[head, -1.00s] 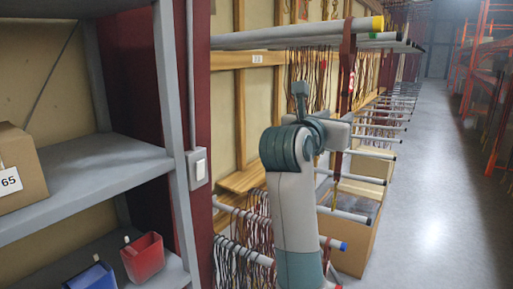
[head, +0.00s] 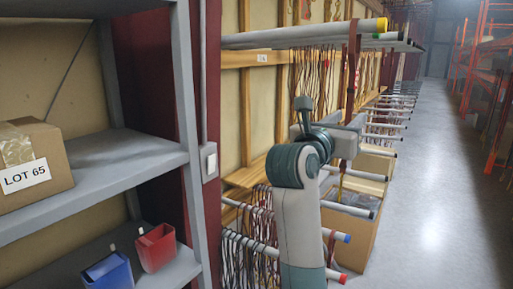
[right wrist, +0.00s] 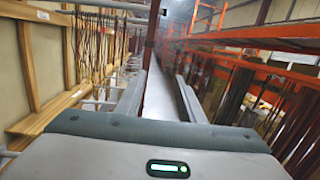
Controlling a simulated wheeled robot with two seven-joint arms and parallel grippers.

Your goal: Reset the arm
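My right arm rises from the bottom of the head view, with its wrist bent away toward the aisle. My right gripper is mostly hidden behind the wrist there. In the right wrist view, my right gripper (right wrist: 158,98) has its two fingers apart, with only aisle floor showing between them; it is open and empty. My left gripper is not in view.
Grey shelving (head: 105,170) at left holds a LOT 65 box (head: 35,165), a blue bin (head: 108,272) and a red bin (head: 156,248). Rods with hanging cords (head: 300,38) stand close beside the arm. A cardboard box (head: 350,232) is behind it. The aisle floor (head: 430,200) at right is clear.

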